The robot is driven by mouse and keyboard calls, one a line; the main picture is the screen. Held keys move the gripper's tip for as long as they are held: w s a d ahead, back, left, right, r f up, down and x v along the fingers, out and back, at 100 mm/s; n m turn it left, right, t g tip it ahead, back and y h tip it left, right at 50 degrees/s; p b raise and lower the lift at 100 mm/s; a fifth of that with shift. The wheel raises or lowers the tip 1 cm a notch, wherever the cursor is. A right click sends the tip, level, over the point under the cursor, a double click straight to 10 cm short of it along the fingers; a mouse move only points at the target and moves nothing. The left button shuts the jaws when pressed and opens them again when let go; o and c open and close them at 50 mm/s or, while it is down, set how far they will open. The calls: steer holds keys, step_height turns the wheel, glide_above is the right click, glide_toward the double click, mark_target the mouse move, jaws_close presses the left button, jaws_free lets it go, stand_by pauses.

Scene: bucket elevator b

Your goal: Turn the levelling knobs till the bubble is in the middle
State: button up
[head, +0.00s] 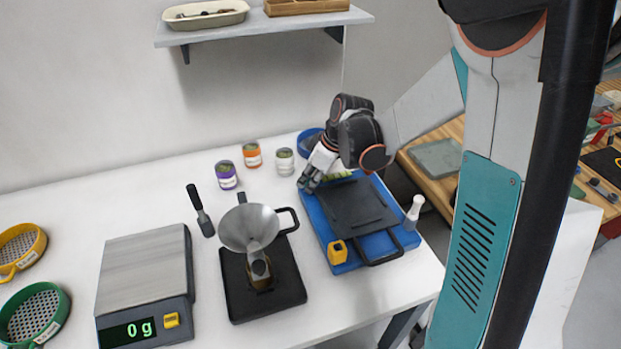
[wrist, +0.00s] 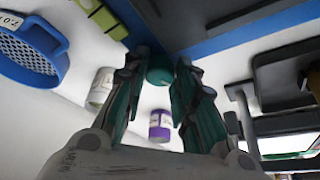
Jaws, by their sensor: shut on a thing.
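A blue base with a dark grey plate (head: 362,207) on it stands at the right of the white table. My gripper (head: 309,184) is at the base's back left corner. In the wrist view my gripper (wrist: 160,80) is shut on a round dark teal knob (wrist: 160,72), between its two padded fingertips. The knob is hidden behind the fingers in the head view. I cannot make out a bubble in either view.
Purple (head: 226,175), orange (head: 252,155) and white (head: 285,161) jars stand left of my gripper. A blue sieve (wrist: 30,50) is behind it. A funnel stand (head: 250,230) and a scale (head: 145,280) reading 0 g are left. A white bottle (head: 413,212) stands right.

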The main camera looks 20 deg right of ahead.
steer(key=o, duration=1.1)
steer(key=shift+c, duration=0.2)
steer(key=shift+r, duration=0.1)
steer(key=v, duration=1.1)
steer(key=shift+s+r, duration=0.15)
steer(key=shift+r, duration=0.2)
steer(key=shift+d, duration=0.1)
